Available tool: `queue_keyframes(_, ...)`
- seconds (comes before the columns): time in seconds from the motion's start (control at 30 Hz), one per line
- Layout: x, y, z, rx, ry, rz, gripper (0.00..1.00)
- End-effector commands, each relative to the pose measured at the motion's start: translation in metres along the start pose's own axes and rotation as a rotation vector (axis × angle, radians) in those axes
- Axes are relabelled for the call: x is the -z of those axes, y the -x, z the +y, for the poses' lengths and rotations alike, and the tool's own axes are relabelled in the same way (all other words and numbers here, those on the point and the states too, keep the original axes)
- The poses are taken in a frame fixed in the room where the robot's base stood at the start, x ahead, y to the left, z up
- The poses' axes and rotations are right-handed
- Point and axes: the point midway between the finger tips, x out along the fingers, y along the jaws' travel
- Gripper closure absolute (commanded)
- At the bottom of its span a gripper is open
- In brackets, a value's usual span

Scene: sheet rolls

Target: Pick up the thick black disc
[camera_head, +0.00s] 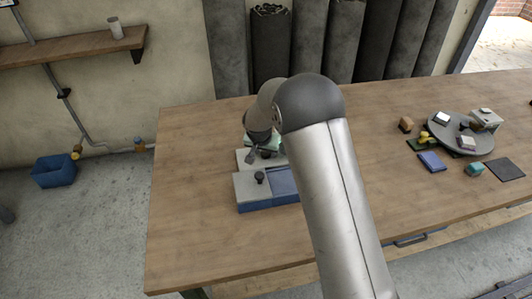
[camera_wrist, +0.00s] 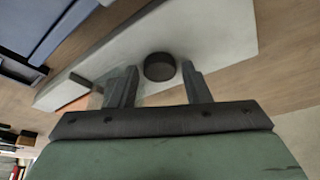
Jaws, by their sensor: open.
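The thick black disc (camera_wrist: 159,67) lies on a pale grey surface (camera_wrist: 220,30) in the wrist view. My gripper (camera_wrist: 160,70) is open, with one fingertip to the left of the disc and one to the right. The disc appears between the tips or just beyond them, and I cannot tell whether they touch it. In the head view my arm hides most of the gripper over a grey and blue fixture (camera_head: 262,200). A small dark round piece (camera_head: 259,177) shows on that fixture's grey part. I cannot tell whether it is the same disc.
The wooden table (camera_head: 190,180) is bare left of the fixture. A round grey stand (camera_head: 480,143) with small blocks is at the right, near a blue block (camera_head: 431,161) and a dark square (camera_head: 504,170). Dark rolls (camera_head: 228,50) stand upright behind the table.

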Motion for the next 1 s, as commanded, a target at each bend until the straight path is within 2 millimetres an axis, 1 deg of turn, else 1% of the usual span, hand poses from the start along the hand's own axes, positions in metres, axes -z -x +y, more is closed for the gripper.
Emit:
queue_keyframes(0.2,0.000,-0.002,0.000,0.000,0.000,0.001,0.57)
queue_keyframes(0.23,0.000,-0.002,0.000,0.000,0.000,0.001,0.59)
queue_keyframes(0.33,0.000,-0.002,0.000,0.000,0.000,0.001,0.87)
queue_keyframes(0.37,0.000,-0.002,0.000,0.000,0.000,0.001,0.90)
queue_keyframes(0.63,0.000,-0.001,0.000,0.000,0.000,0.001,0.90)
queue_keyframes(0.77,0.002,0.003,0.000,0.001,-0.001,0.002,0.90)
queue_keyframes(0.87,0.006,0.011,0.000,0.002,-0.002,0.003,0.90)
queue_keyframes(1.0,0.014,0.030,0.000,0.002,-0.001,0.004,0.90)
